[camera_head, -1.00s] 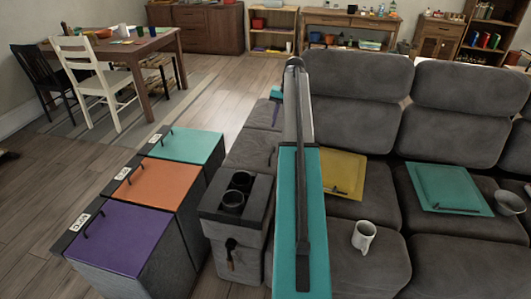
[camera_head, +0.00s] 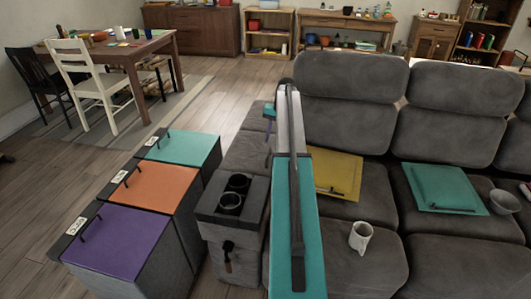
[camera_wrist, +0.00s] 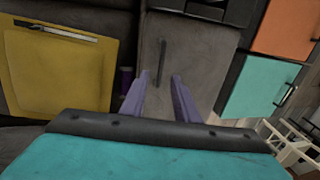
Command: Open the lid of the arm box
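The arm box (camera_head: 234,262) is the grey sofa console with two dark cup holders at its front. Its grey lid (camera_head: 250,152) lies behind the cup holders, partly hidden by my arm. In the wrist view the lid (camera_wrist: 205,55) shows a dark bar handle (camera_wrist: 162,60) and looks closed. My gripper (camera_wrist: 161,75) has two purple fingers, apart and empty, with the handle in line between them. In the head view my gripper (camera_head: 268,130) shows only in part, over the lid beside my arm. Contact with the handle cannot be told.
Bins with purple (camera_head: 115,242), orange (camera_head: 155,188) and teal (camera_head: 185,148) lids stand left of the console. On the sofa seats are a yellow panel (camera_head: 336,175), a teal panel (camera_head: 441,186), a white mug (camera_head: 361,236) and a grey bowl (camera_head: 503,202). Open floor lies further left.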

